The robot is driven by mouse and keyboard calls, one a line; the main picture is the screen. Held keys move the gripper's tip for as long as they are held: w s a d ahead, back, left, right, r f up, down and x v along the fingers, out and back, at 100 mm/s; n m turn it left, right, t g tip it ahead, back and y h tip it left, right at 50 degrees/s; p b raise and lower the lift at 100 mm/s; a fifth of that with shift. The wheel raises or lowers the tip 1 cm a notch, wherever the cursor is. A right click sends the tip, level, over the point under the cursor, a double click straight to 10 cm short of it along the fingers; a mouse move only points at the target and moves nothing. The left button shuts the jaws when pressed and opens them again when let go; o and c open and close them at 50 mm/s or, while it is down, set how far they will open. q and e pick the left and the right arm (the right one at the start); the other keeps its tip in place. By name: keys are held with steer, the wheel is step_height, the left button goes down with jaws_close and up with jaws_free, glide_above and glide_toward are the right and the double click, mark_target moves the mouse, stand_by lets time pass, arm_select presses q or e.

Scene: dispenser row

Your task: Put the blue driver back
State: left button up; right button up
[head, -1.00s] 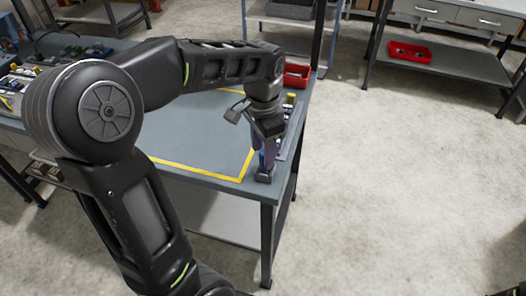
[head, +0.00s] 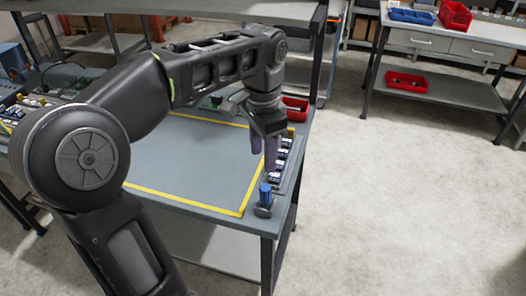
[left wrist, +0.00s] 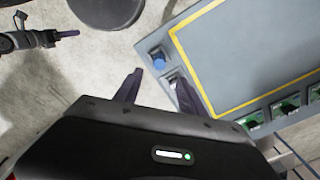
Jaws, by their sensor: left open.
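The blue driver (head: 265,192) stands upright in a dark holder (head: 263,210) at the near right corner of the table. In the left wrist view the driver (left wrist: 158,58) appears beyond the fingertips, near the table edge. My left gripper (head: 264,157) points down above the right side of the table, behind the driver in the head view. Its fingers are apart, with nothing between them, and it is clear of the driver. What looks like my right gripper (left wrist: 66,34) shows small at the left of the left wrist view; its fingers cannot be made out.
A row of dark holders with small items runs along the table's right edge, with a red bin (head: 296,108) behind it. A yellow outline (head: 185,198) frames a largely bare area of the tabletop (head: 180,165). Another bench with red bins stands at the back right.

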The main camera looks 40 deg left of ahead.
stand_by(0.5)
arm_select(q)
steer(key=d+f+n+h, duration=0.1)
steer(key=d+f, duration=0.4)
steer(key=f, duration=0.5)
steer(key=w+d+f+h, duration=0.1)
steer(key=d+f, duration=0.4)
steer(key=f, duration=0.4)
steer(key=d+f+n+h, duration=0.1)
steer(key=d+f, duration=0.5)
steer(key=f, duration=0.4)
steer(key=s+d+f+n, duration=0.2)
steer(key=s+d+f, duration=0.2)
steer(key=s+f, duration=0.3)
steer(key=s+d+f+n+h, duration=0.1)
steer(key=s+d+f+n, duration=0.2)
steer(key=s+d+f, duration=0.2)
steer(key=s+f, duration=0.2)
steer(key=s, duration=0.1)
steer(key=shift+s+f, duration=0.3)
steer(key=shift+f, duration=0.05)
steer(key=shift+c, duration=0.6)
